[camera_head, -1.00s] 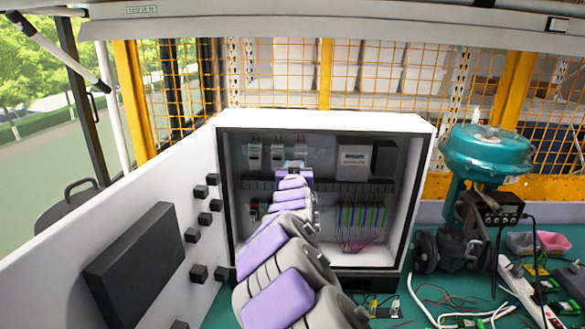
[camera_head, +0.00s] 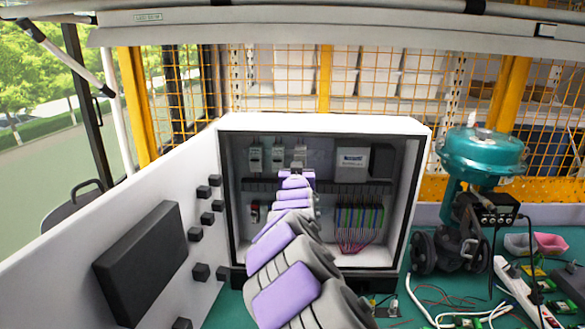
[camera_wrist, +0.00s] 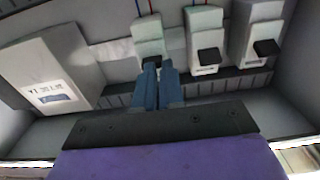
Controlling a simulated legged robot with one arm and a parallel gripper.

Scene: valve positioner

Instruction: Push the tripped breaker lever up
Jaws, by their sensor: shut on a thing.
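Three breakers sit in a row inside the open white cabinet (camera_head: 335,124). The left breaker (camera_head: 255,158) and middle breaker (camera_head: 278,157) show clearly in the head view. The third breaker (camera_head: 300,153) is partly behind my gripper (camera_head: 297,168). In the wrist view, the gripper's two blue fingers (camera_wrist: 152,66) are close together on the small dark lever (camera_wrist: 151,59) of the breaker (camera_wrist: 149,34) nearest the white labelled box. The fingers largely cover this lever. The other two breakers show black levers in the wrist view, one nearer (camera_wrist: 209,56) and one farther (camera_wrist: 267,48).
A white labelled box (camera_head: 352,160) is mounted right of the breakers. A slotted duct (camera_head: 345,187) runs below them, with coloured terminals (camera_head: 358,217) lower down. The open door (camera_head: 75,270) stands at left. A teal valve actuator (camera_head: 482,155) stands at right.

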